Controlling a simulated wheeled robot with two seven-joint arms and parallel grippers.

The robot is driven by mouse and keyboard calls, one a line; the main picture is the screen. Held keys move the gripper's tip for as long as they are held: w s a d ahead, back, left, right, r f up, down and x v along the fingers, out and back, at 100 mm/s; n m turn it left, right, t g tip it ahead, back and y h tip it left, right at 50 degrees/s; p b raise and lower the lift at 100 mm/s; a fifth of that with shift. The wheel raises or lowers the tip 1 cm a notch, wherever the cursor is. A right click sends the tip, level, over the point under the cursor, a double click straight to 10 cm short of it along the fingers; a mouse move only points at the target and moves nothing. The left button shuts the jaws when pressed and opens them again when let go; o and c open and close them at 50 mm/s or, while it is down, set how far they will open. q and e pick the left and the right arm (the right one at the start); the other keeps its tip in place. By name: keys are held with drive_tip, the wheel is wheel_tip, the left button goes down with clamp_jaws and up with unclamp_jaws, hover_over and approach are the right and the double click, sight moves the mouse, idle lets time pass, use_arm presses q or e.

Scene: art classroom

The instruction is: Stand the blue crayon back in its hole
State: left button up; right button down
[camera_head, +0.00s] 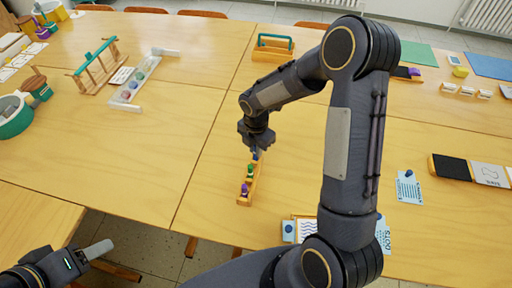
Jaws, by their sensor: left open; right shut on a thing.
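A small wooden holder (242,201) lies on the table near its front edge. A purple crayon (245,189) and a green crayon (250,171) stand in it. My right gripper (257,152) points down over the holder's far end and is shut on the blue crayon (256,156). Only a little blue shows below the fingers, and I cannot tell whether its lower end is in a hole. My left gripper (98,250) is open and empty, beyond the table's front edge at the lower left.
My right arm hides much of the table's right side. A wooden caddy with a green handle (271,52) stands behind the gripper. Cards (408,187) lie at the right. The table left of the holder is clear.

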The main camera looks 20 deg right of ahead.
drive_tip(key=shift+f+b, duration=0.55)
drive_tip(key=shift+f, duration=0.15)
idle(0.8)
drive_tip(key=c, duration=1.3)
unclamp_jaws()
drive_tip(key=shift+o, duration=1.1)
drive_tip(key=shift+r, duration=0.15)
drive_tip(key=shift+r+p, duration=2.4)
drive_tip(key=shift+r, duration=0.45)
